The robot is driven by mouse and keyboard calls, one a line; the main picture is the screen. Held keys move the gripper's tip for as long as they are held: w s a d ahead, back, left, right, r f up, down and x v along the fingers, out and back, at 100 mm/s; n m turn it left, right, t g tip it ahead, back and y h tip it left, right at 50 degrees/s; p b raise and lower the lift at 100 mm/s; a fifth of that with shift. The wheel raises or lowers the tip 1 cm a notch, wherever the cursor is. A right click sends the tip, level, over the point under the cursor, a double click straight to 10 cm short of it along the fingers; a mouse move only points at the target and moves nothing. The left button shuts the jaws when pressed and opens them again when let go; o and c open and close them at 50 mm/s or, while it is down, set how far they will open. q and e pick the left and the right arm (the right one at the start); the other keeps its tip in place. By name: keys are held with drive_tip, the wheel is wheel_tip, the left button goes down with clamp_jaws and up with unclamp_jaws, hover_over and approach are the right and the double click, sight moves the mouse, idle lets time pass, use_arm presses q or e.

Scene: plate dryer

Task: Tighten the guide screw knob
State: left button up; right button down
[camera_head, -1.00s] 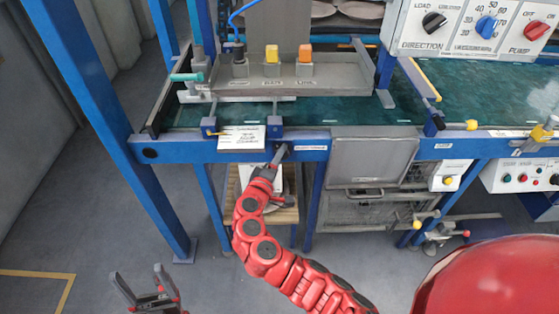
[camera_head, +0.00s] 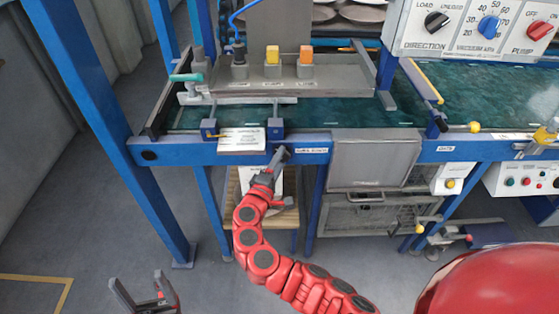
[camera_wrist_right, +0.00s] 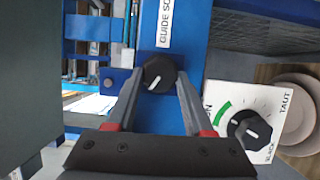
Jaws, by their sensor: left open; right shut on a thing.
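The black guide screw knob (camera_wrist_right: 159,75) has a white pointer line and sits on a blue panel under a label starting "GUIDE SC" (camera_wrist_right: 165,25) in the right wrist view. My right gripper (camera_wrist_right: 158,84) is shut on this knob, with one finger on each side. My left gripper (camera_head: 142,288) is open and empty at the lower left, over the floor, away from the machine.
A second black knob (camera_wrist_right: 249,130) on a white dial marked "TAUT" is close to my right finger. A white card (camera_head: 242,140) lies between two blue blocks on the rail. A grey box (camera_head: 374,162) stands right of my gripper. A blue post (camera_head: 95,120) stands at left.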

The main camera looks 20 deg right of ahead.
drive_tip(key=shift+c, duration=1.6)
unclamp_jaws()
drive_tip(key=v, duration=1.7)
drive_tip(key=shift+s, duration=0.2)
drive_tip(key=shift+a, duration=0.1)
